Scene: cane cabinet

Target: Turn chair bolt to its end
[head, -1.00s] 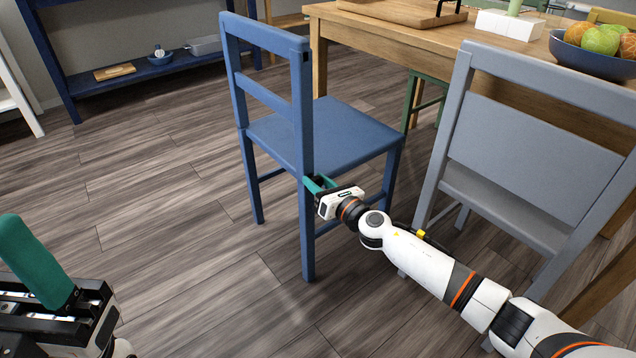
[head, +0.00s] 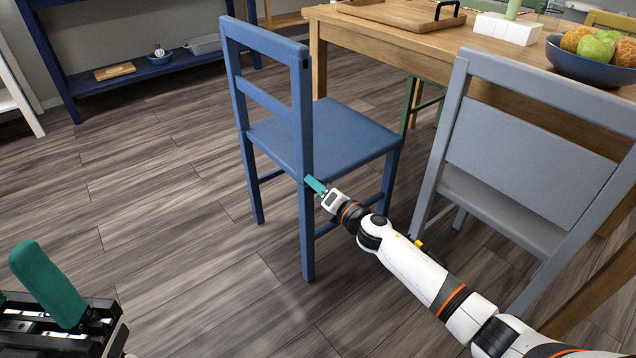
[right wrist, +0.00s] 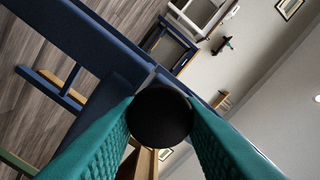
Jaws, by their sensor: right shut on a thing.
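The blue chair (head: 345,140) stands upright in the middle of the head view. My right gripper (head: 314,184) is at its near back leg, just below seat height. In the right wrist view, the teal fingers of my right gripper (right wrist: 160,125) are shut on a round black bolt head (right wrist: 161,116), one finger on each side. The bolt's shaft is hidden, and in the head view the fingers hide the bolt. My left gripper (head: 25,295) is at the lower left, empty, with one teal finger clear and a bit of the other at the picture's edge, apart.
A grey chair (head: 530,150) stands close to the right of my right arm. A wooden table (head: 400,45) with a fruit bowl (head: 590,65) is behind. A dark blue shelf (head: 140,75) is at the far left. The floor left of the blue chair is clear.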

